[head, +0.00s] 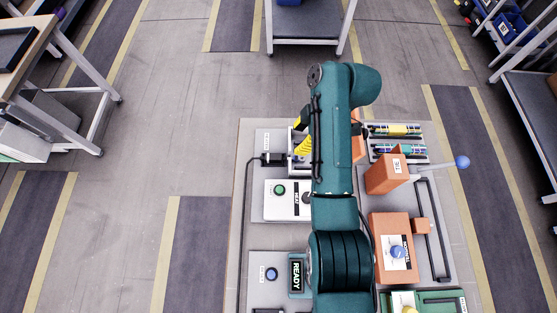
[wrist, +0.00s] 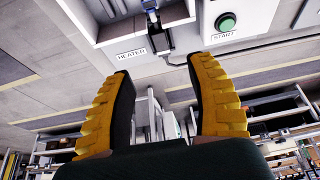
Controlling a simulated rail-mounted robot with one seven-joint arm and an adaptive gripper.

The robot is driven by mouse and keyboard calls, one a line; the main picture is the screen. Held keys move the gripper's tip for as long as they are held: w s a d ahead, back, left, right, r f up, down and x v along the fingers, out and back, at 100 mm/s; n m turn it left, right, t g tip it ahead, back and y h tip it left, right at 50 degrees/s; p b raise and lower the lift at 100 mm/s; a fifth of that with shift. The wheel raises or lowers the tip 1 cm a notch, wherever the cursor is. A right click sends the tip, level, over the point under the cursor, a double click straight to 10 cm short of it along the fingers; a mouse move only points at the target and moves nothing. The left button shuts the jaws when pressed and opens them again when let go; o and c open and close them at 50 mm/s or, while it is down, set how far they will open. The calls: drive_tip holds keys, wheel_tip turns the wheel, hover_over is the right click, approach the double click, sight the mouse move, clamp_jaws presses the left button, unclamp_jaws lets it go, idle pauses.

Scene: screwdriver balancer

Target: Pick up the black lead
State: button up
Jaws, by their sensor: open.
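In the head view a black lead (head: 246,200) runs down the left side of the work board from a black plug (head: 273,158) near the top left. In the wrist view a black connector (wrist: 159,41) stands at the label HEATER, with a thin dark lead (wrist: 255,48) running to the right from near it. My gripper (wrist: 160,68) is open and empty, its yellow-and-black fingers on either side of the connector in the picture. Their distance from it is unclear. In the head view, my arm hides most of my gripper, with yellow finger parts (head: 304,148) showing right of the plug.
A white box with a green button (head: 280,189) sits below the plug; the green START button (wrist: 226,21) shows in the wrist view. Orange blocks (head: 383,176) and a blue-knobbed lever (head: 461,162) stand right of my arm.

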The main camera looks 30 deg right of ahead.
sight(279, 157)
drive_tip(key=b+x, duration=0.1)
drive_tip(key=x, duration=0.6)
drive_tip(key=b+x, duration=0.2)
drive_tip(key=x, duration=0.5)
drive_tip(key=shift+w+a+f, duration=0.25)
clamp_jaws()
